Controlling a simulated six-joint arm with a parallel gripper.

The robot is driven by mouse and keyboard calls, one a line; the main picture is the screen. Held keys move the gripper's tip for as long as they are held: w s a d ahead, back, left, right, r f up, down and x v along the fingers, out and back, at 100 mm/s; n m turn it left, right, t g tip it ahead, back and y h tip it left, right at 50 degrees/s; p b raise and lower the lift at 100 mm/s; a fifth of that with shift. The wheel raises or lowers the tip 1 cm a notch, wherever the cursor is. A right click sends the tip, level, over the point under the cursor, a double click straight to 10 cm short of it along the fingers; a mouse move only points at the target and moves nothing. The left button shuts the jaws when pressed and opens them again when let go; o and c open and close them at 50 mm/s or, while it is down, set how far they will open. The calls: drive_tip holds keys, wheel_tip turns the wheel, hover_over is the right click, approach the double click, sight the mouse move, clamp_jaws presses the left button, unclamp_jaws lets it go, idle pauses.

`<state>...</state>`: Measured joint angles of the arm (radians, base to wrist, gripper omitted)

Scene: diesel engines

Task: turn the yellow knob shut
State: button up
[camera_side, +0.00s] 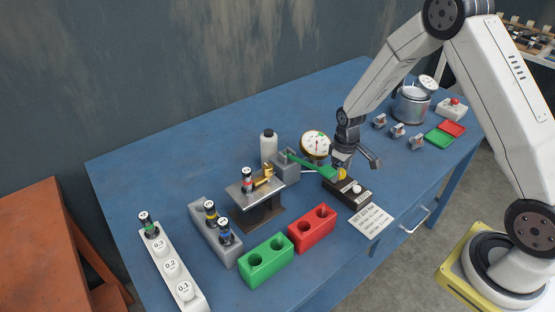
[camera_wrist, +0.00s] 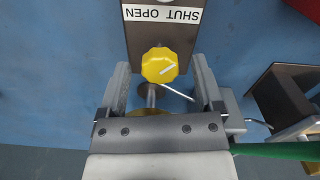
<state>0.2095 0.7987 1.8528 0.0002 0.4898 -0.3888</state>
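The yellow knob (camera_wrist: 157,64) sits between the two grey fingers of my gripper (camera_wrist: 160,76) in the wrist view. Its white pointer line slants toward the upper right of that view. There is a gap between the knob and each finger, so my gripper is open around it and not gripping. A white label (camera_wrist: 162,14) with SHUT and OPEN shows upside down just beyond the knob on the dark block. In the side view the yellow knob (camera_side: 341,174) is partly hidden under my gripper (camera_side: 343,163), at the block's far end.
A green-handled lever (camera_side: 312,166) reaches close to the knob from the left. A round gauge (camera_side: 316,145) stands behind. Green (camera_side: 266,260) and red (camera_side: 312,229) holed blocks are in front left. A paper card (camera_side: 371,221) lies in front.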

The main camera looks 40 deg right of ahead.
sight(341, 172)
drive_tip(key=shift+r, duration=0.15)
drive_tip(key=shift+r, duration=3.75)
drive_tip(key=shift+s+a+r, duration=0.25)
drive_tip(key=shift+s, duration=0.15)
drive_tip(key=s+a+r+m+t, duration=0.1)
drive_tip(key=s+a+r, duration=0.1)
drive_tip(key=s+a, duration=0.2)
drive_tip(key=s+a+r+m+t, duration=0.1)
drive_tip(key=s+a+r, duration=0.2)
drive_tip(key=s, duration=0.6)
drive_tip(key=shift+s+a+r+t, duration=0.2)
drive_tip(key=shift+a+r+t, duration=0.15)
drive_tip(key=shift+a, duration=0.4)
